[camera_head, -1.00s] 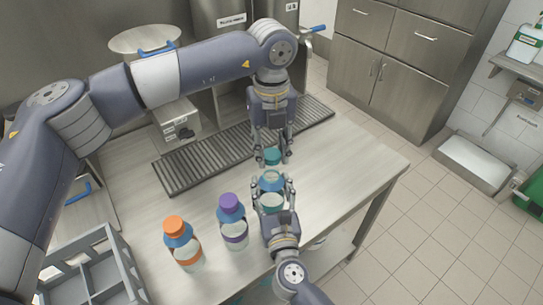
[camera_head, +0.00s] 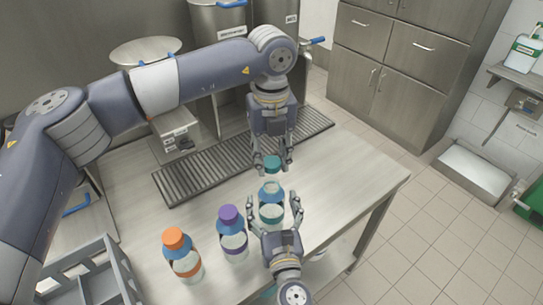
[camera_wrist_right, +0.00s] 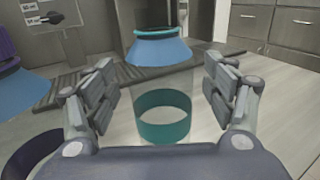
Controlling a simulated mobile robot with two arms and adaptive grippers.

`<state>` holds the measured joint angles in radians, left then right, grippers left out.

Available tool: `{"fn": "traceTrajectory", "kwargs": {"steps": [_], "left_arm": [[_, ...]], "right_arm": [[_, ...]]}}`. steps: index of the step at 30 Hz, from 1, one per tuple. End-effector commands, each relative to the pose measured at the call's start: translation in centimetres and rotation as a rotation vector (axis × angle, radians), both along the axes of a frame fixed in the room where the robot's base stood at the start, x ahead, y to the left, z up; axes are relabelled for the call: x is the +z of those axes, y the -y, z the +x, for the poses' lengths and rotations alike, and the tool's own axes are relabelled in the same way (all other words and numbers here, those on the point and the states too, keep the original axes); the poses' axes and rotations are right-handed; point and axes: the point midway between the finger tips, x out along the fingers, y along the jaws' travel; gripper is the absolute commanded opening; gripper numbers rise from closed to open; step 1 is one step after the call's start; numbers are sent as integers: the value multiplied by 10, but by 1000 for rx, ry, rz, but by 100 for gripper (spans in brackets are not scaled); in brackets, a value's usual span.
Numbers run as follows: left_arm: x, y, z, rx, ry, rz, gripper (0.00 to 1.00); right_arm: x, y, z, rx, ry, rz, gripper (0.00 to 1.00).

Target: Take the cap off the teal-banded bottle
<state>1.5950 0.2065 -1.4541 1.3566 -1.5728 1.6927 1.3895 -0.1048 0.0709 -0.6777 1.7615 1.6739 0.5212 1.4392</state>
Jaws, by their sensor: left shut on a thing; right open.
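The teal-banded bottle (camera_head: 270,212) stands upright on the table with no cap on its blue neck. Its teal band (camera_wrist_right: 164,116) and open top also show in the right wrist view. My left gripper (camera_head: 271,166) is shut on the teal cap (camera_head: 272,163), held just above the bottle's mouth and apart from it. My right gripper (camera_head: 274,212) is open, with its fingers spread either side of the bottle on the near side, apart from it.
A purple-capped bottle (camera_head: 232,236) and an orange-capped bottle (camera_head: 183,258) stand to the left. A grey crate (camera_head: 84,268) is at lower left. A drain grate (camera_head: 205,170) runs behind. The table's right side (camera_head: 350,170) is clear.

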Motion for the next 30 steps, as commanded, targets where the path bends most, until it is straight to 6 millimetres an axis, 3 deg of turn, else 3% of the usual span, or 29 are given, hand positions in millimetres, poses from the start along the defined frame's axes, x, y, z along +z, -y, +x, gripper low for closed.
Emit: {"fn": "traceTrajectory", "kwargs": {"steps": [9,15,25,30], "left_arm": [[0,0,0,0,0,0,4],[0,0,0,0,0,0,4],[0,0,0,0,0,0,4],[0,-1,0,-5,0,0,4]], "right_arm": [[-1,11,-65,0,-4,-2,77],[0,16,-92,-1,-1,-1,77],[1,16,-100,2,4,-5,77],[12,9,-99,53,58,-104,77]]}}
